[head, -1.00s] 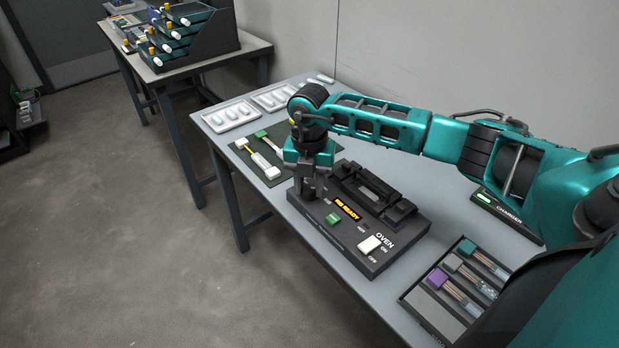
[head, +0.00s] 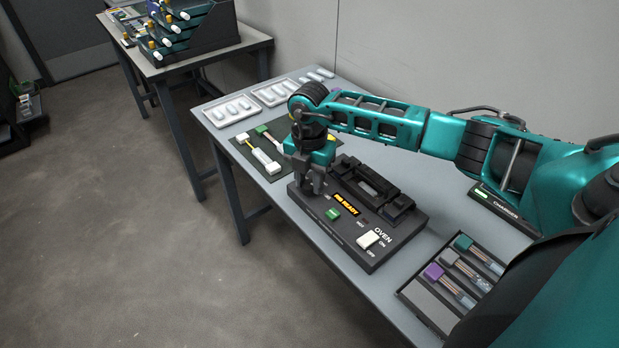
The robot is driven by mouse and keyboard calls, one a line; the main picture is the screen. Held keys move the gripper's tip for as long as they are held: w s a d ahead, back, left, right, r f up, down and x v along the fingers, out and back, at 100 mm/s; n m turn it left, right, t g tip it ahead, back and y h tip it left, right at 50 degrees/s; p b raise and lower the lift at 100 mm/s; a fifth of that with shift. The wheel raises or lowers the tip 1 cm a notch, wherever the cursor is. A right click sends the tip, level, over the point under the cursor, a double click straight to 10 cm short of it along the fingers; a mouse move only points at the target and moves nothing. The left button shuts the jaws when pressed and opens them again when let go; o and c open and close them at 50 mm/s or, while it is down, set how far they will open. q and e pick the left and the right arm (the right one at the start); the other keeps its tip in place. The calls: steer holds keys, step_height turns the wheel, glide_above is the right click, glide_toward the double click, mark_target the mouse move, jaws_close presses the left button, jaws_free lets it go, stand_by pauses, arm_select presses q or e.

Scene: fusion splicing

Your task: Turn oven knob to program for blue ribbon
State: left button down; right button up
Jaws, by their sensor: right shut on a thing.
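The black oven (head: 345,247) sits on the grey table with its lit amber display (head: 346,203), a green button (head: 333,214) and a white on/off switch (head: 368,239). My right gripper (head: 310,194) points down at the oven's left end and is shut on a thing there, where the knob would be. The fingers hide the knob, so its setting cannot be read. A blue ribbon cannot be made out for certain. My left gripper is out of view.
A dark green mat (head: 262,172) with white-ended pieces lies left of the oven. White trays (head: 231,110) stand behind it. A case of coloured connectors (head: 430,307) lies at the right front, and a charger (head: 506,212) behind it.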

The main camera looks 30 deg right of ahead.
mark_target(309, 184)
steer(key=o, duration=1)
steer(key=shift+o, duration=0.2)
steer(key=shift+r, duration=0.1)
step_height(309, 184, up, 13)
steer(key=shift+a, duration=0.1)
